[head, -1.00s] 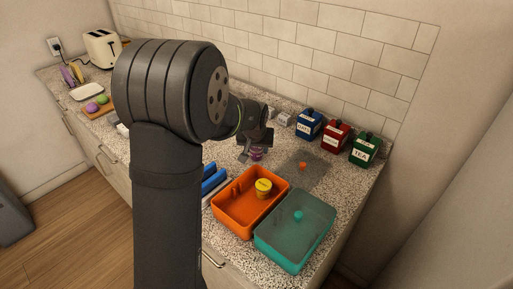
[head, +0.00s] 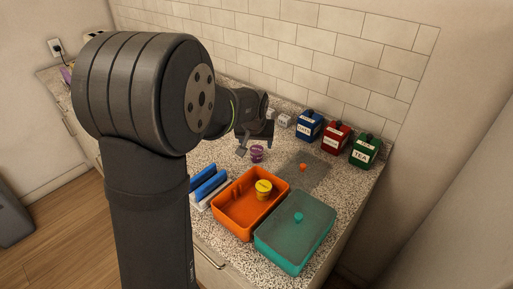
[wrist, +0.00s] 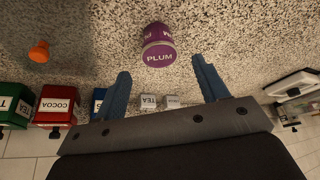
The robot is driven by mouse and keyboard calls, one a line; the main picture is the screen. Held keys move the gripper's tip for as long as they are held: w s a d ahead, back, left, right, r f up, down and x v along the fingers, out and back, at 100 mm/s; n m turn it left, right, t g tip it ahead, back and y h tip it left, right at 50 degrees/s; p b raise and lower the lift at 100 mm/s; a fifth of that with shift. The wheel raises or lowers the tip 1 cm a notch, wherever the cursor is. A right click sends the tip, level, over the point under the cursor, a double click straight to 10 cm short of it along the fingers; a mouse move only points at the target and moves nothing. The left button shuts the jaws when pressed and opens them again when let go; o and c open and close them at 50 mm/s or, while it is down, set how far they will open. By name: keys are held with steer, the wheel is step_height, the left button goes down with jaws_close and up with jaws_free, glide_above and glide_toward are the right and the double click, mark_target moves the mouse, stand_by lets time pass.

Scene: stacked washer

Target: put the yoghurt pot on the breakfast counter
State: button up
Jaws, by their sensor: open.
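A purple pot (head: 257,154) labelled PLUM stands upright on the speckled counter (head: 222,152), behind the orange tray. It also shows in the wrist view (wrist: 158,47), just beyond the fingertips. A yellow-lidded pot (head: 264,186) stands inside the orange tray; its lid lettering is too small to read. The frames do not settle which pot is the yoghurt. My gripper (wrist: 161,67) is open and empty, its blue-grey fingers spread wider than the purple pot. In the head view my gripper (head: 256,144) is low over the counter, close to the purple pot; neither finger visibly touches it.
The orange tray (head: 231,222) and a teal lidded box (head: 290,245) stand at the counter's front. Blue (head: 309,126), red (head: 335,138) and green (head: 364,151) canisters line the wall. Blue-and-white upright pieces (head: 208,184) stand left of the tray.

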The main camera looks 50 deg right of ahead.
mark_target(257, 148)
steer(key=v, duration=0.6)
steer(key=shift+r, duration=0.3)
steer(key=shift+s+a, duration=0.1)
steer(key=shift+a, duration=0.05)
steer(key=x, duration=1.1)
steer(key=shift+f, duration=0.3)
steer(key=shift+d+f, duration=0.1)
steer(key=shift+d, duration=0.15)
steer(key=shift+r, duration=1.9)
